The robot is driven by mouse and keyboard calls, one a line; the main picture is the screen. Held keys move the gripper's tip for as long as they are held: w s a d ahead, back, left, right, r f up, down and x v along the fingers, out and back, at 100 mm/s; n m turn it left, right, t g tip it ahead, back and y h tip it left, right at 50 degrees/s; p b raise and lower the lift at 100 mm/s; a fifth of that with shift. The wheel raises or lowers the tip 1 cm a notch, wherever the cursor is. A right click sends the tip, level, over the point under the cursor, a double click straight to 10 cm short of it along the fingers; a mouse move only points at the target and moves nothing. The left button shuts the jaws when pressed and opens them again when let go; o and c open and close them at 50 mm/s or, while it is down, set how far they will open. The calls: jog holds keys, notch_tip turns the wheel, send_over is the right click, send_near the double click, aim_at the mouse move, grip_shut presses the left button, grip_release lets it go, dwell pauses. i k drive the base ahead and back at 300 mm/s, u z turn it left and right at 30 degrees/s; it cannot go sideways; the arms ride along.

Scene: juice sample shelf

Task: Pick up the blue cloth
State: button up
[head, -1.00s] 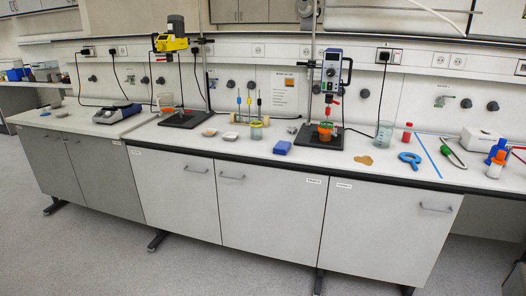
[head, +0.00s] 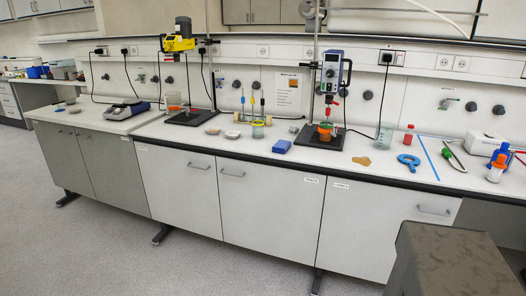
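A folded blue cloth (head: 282,146) lies near the front edge of the white bench top (head: 235,147) in the head view. It is left of the dark base plate (head: 306,142) of the right-hand stirrer stand. It looks like a small flat pad, with nothing on top of it. My gripper is not in view.
Left of the cloth are small dishes (head: 232,134) and a beaker (head: 257,130); right are an orange-brown patch (head: 361,161) and a blue ring-shaped tool (head: 408,160). A dark grey block (head: 450,262) stands close at lower right. Open floor (head: 110,250) lies at left front.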

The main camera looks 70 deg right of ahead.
aim_at(282, 146)
jog(key=z, duration=0.6)
jog(key=k, duration=0.15)
jog(key=u, duration=2.05)
jog(key=k, duration=2.2)
jog(key=z, duration=0.85)
